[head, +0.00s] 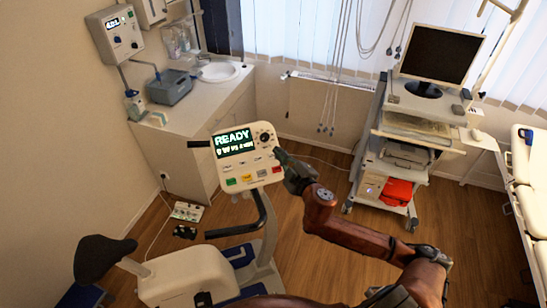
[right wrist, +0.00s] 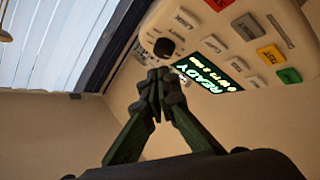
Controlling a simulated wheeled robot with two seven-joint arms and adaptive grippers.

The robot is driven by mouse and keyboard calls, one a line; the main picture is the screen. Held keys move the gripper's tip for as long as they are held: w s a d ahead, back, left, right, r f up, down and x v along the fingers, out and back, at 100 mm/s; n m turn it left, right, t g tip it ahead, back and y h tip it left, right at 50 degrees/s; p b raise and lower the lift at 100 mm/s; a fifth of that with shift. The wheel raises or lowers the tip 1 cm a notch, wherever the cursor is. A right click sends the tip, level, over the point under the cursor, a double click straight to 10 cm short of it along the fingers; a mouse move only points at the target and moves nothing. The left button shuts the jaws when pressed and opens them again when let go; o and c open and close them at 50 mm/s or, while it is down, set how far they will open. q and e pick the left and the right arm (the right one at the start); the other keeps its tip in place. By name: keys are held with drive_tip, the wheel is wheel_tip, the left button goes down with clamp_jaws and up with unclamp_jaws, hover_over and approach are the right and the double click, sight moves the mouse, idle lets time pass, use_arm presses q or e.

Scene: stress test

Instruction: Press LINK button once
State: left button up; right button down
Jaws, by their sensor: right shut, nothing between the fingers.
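The bike console (head: 262,177) is a cream panel with a lit green READY screen (head: 234,141), a black knob, pale buttons and coloured buttons. My right gripper (head: 280,154) is at the console's right edge, near the knob (head: 265,138). In the right wrist view its fingertips (right wrist: 158,76) are shut together and empty, in front of the console's edge near the knob (right wrist: 164,47). I cannot tell whether they touch the panel. The pale buttons' labels are small; one at the panel's top (right wrist: 187,18) may read LINK. My left gripper is not in view.
The exercise bike's handlebar (head: 262,215) and seat (head: 100,258) are below the console. A counter (head: 215,95) with a sink stands behind it. A monitor cart (head: 395,160) stands at right. Wooden floor (head: 320,255) is clear between bike and cart.

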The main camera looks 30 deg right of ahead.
sight(273, 155)
drive_tip(key=w+f+b, duration=0.2)
drive_tip(key=f, duration=0.1)
drive_tip(key=shift+w+d+f+b, duration=0.2)
drive_tip(key=shift+f+b, duration=0.1)
drive_tip(key=shift+b, duration=0.05)
drive_tip(key=shift+w+d+f+b, duration=0.1)
drive_tip(key=shift+w+f+b, duration=0.35)
drive_tip(key=shift+w+f, duration=0.2)
drive_tip(key=shift+f, duration=0.1)
idle(0.7)
drive_tip(key=shift+w+f, duration=0.2)
drive_tip(key=shift+w+d+f, duration=0.1)
drive_tip(key=shift+w+f, duration=0.1)
drive_tip(key=shift+f, duration=0.1)
idle(1.0)
drive_tip(key=shift+s+r+p, duration=0.25)
drive_tip(key=shift+r+p, duration=0.1)
drive_tip(key=shift+r, duration=0.05)
drive_tip(key=shift+s+r, duration=0.2)
